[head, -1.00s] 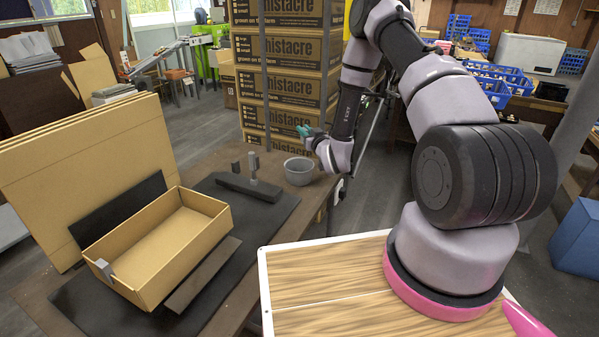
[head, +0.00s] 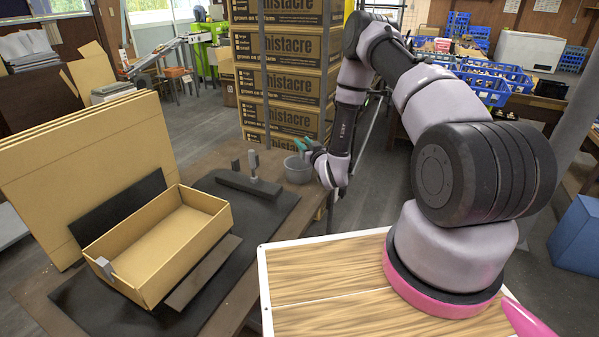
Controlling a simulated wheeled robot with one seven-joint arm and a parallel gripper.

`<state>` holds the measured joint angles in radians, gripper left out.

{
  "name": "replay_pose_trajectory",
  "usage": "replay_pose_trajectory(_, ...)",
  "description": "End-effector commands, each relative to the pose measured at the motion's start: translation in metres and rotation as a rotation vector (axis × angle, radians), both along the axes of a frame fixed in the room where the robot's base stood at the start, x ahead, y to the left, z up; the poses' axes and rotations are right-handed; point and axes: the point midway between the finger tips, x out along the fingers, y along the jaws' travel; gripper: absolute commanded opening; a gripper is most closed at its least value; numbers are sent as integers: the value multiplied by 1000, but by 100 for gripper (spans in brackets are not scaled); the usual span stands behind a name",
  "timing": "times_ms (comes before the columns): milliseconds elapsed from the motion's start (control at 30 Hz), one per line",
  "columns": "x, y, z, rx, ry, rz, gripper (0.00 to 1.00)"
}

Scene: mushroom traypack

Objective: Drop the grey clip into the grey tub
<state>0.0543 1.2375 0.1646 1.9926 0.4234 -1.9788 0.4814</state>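The grey tub (head: 297,173) stands on the table's far right end, with its upper right side partly hidden by my gripper. My gripper (head: 301,146), with teal fingertips, is at the tub's rim in the picture, above or just behind it. It is too small to tell whether the fingers are open or hold anything. A small grey clip-like piece (head: 105,268) sits on the left corner of the cardboard tray (head: 190,264). Another grey upright piece (head: 253,164) stands at the dark bar, left of the tub. I cannot tell which is the task's clip.
The dark bar (head: 246,188) lies on a black mat (head: 272,213) on the brown table (head: 204,160). Flat cardboard sheets (head: 85,150) lean at the left. Stacked brown boxes (head: 288,84) rise behind the tub.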

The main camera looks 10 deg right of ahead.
Motion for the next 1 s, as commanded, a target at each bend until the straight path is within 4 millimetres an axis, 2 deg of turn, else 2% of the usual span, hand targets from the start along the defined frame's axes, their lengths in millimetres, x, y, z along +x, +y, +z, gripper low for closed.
replay_pose_trajectory(333,-1,0,0,0,1,0,55)
replay_pose_trajectory(467,-9,-4,-1,1,3,-3,55)
replay_pose_trajectory(800,-73,-19,-2,3,6,-4,55)
replay_pose_trajectory(1000,-99,-24,-1,1,2,-2,55)
